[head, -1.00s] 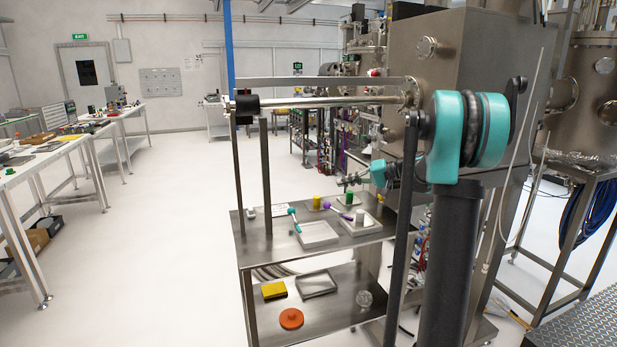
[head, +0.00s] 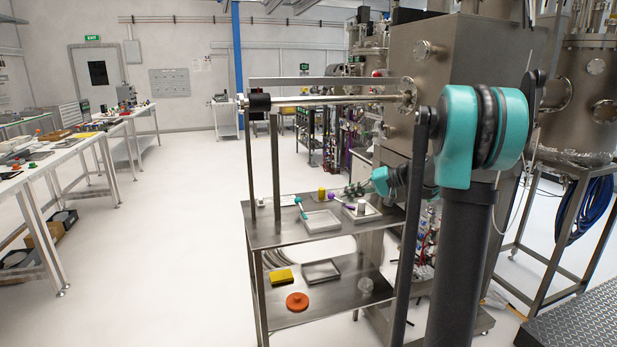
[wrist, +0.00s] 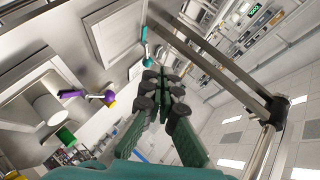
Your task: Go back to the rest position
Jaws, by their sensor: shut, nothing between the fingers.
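My gripper (head: 355,190) is at the end of my arm, over the back right of the upper shelf (head: 265,236). In the wrist view my gripper (wrist: 166,76) has its dark, jointed fingers drawn together with nothing held. Near it on the shelf are a yellow cylinder (head: 322,194), a white cylinder (head: 361,208) and two tools, one teal (head: 299,204) and one purple (head: 343,204). The purple tool (wrist: 75,94) and a green cylinder (wrist: 66,136) also show in the wrist view, apart from the fingers. My gripper seems to hide the green cylinder in the head view.
Two white trays (head: 321,227) sit on the upper shelf. The lower shelf holds a yellow block (head: 281,276), an orange knob-like part (head: 297,302) and a tray (head: 321,271). A horizontal metal rod (head: 330,99) spans above, near the steel chamber (head: 430,90). The floor to the left is clear.

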